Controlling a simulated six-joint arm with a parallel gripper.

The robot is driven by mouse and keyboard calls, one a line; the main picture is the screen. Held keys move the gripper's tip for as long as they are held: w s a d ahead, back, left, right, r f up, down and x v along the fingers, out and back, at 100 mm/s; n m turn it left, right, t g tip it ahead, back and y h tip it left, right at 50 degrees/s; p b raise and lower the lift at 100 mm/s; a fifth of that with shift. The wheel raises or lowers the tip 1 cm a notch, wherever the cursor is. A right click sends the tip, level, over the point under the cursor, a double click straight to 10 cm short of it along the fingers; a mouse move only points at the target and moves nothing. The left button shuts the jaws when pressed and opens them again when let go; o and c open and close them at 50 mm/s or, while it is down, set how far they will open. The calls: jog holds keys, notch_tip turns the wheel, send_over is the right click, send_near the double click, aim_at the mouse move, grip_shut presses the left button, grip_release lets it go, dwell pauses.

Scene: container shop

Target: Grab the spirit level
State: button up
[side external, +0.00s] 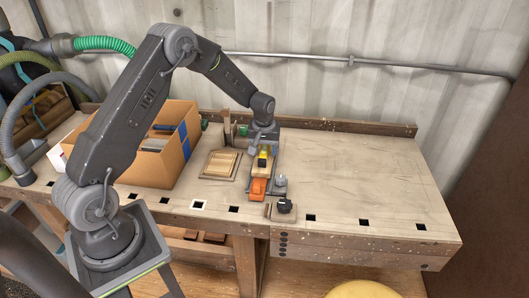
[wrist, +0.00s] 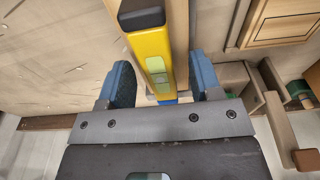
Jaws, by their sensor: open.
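The spirit level is a yellow bar with a black end cap and a pale green vial window. In the wrist view the spirit level (wrist: 151,50) lies between the two blue-padded fingers of my gripper (wrist: 165,85), with a gap on each side. My gripper is open. In the side view the spirit level (side external: 263,155) shows as a small yellow and black piece just below my gripper (side external: 263,146). It seems to rest on a wooden piece. Its far part is hidden by my gripper in the wrist view.
An orange object (side external: 258,188), a grey metal piece (side external: 280,183) and a small black item (side external: 285,205) stand close in front. A wooden panel (side external: 221,164) lies to the left, beside a cardboard box (side external: 174,163). The workbench (side external: 365,180) is clear on the right.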

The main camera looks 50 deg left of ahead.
jog(key=shift+f, duration=0.3)
jog(key=shift+c, duration=0.2)
